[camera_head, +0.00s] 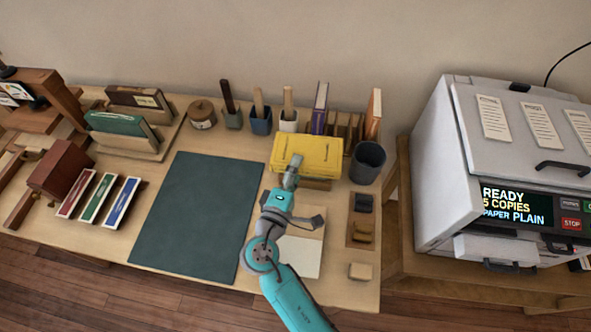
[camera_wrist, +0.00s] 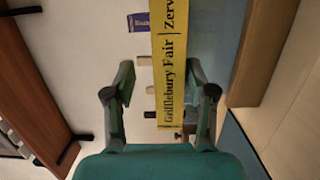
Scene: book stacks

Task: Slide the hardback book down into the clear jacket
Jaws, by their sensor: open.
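A yellow hardback book (camera_head: 318,152) sits at the back right of the table. In the wrist view its yellow spine with black lettering (camera_wrist: 172,60) runs up the middle, reading "Fair" among other words. My gripper (camera_head: 293,168) is in front of the book in the head view and hides part of it. In the wrist view my gripper (camera_wrist: 168,88) is open, one finger on each side of the spine. Whether either finger touches the book cannot be told. I cannot make out the clear jacket in either view.
A dark green mat (camera_head: 200,215) lies mid-table. A rack with a purple book (camera_head: 320,108) and an orange one (camera_head: 374,113) stands behind. A dark cup (camera_head: 367,162) is right of the yellow book. A copier (camera_head: 515,160) stands at the right, past the table's edge.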

